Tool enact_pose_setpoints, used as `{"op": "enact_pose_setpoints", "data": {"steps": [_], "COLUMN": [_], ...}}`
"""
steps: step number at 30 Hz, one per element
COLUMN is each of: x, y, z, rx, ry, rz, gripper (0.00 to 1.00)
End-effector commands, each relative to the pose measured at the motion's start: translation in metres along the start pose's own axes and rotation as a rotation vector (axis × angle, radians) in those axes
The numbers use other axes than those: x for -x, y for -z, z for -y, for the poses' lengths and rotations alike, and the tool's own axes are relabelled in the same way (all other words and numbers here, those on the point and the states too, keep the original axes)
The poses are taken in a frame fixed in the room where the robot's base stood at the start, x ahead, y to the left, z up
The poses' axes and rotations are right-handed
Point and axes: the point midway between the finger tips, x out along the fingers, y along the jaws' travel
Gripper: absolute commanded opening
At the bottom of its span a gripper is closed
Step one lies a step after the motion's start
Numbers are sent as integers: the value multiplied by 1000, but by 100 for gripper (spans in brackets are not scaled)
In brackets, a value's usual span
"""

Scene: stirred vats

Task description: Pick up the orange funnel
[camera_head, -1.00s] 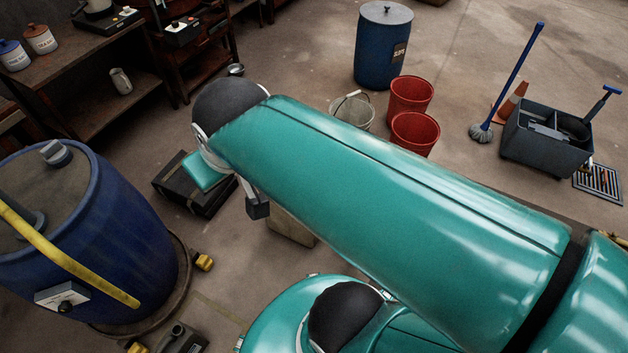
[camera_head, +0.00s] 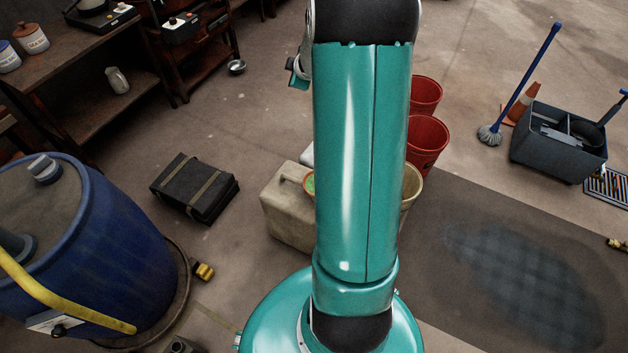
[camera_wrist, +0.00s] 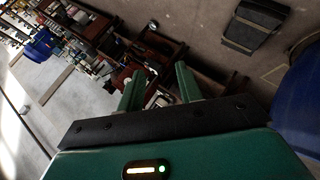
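I cannot make out an orange funnel for certain in either view. In the head view a small round green and orange thing (camera_head: 310,183) shows at the left edge of my arm, over the beige canister; the arm hides most of it, so I cannot tell what it is. My gripper (camera_wrist: 158,86) is open and empty in the wrist view, its two green fingers apart with shelves seen far beyond them. It is raised and touches nothing I can see.
Beige canister (camera_head: 285,212) and black strapped case (camera_head: 195,188) lie left of my arm; red buckets (camera_head: 427,140) stand right. A blue vat (camera_head: 95,240) fills the left. A traffic cone (camera_head: 523,102) and mop cart (camera_head: 558,145) stand right. A dark mat (camera_head: 450,290) is bare.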

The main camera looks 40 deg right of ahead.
Motion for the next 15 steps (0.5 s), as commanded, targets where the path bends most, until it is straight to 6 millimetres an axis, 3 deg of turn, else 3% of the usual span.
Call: {"op": "enact_pose_setpoints", "data": {"steps": [1,6,11,15], "x": [-21,-73,-108,-126], "y": [-25,-93,-158,-212], "z": [7,36,81,133], "rx": [17,88,125,134], "ry": [20,81,143,193], "rz": [-15,-117,-236,-358], "gripper": [36,36,36,36]}}
